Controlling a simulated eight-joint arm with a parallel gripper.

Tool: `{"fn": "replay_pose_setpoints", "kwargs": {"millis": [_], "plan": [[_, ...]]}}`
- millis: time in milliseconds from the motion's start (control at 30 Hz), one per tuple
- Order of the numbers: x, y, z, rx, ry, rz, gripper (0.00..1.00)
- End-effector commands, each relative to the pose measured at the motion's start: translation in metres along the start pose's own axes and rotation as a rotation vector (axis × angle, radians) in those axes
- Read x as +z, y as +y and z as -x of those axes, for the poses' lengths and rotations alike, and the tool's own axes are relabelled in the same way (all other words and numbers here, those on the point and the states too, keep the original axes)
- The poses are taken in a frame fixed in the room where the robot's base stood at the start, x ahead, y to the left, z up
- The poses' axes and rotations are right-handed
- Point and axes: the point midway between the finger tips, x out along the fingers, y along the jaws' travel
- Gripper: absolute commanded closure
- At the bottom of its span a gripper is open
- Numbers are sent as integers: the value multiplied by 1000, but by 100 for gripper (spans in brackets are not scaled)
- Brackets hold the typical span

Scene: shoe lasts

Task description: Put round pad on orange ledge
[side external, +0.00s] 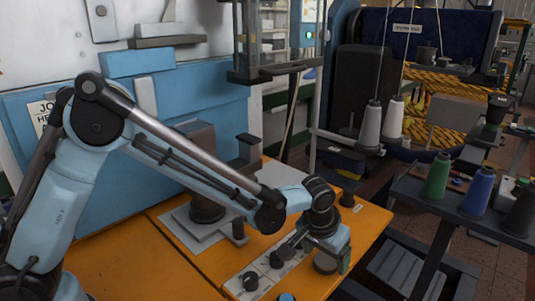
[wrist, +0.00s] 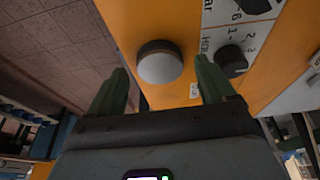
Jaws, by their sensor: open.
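A round grey pad with a dark side (wrist: 160,62) is at the orange ledge (wrist: 135,22), near its edge, in the wrist view. In the side view a grey round piece (side external: 325,264), which looks like the same pad, shows under my wrist on the orange ledge (side external: 368,222). My gripper (wrist: 162,72) is open, with one dark green finger to each side of the pad in the wrist view. I cannot tell whether the fingers touch it. In the side view my gripper (side external: 343,262) is low over the ledge's front right part, partly hidden by my wrist.
A light panel with black knobs (wrist: 232,60) lies close beside the pad. A dark machine post (side external: 207,205) stands on the ledge to the left. A rack with green (side external: 437,177) and blue (side external: 477,190) thread cones stands at right, beyond a gap.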

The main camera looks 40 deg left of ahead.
Motion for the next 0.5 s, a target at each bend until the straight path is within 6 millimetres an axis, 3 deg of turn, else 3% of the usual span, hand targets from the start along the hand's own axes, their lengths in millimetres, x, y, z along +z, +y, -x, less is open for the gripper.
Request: {"fn": "replay_pose_setpoints", "kwargs": {"millis": [500], "plan": [[1,0,84,0,0,-2,17]]}}
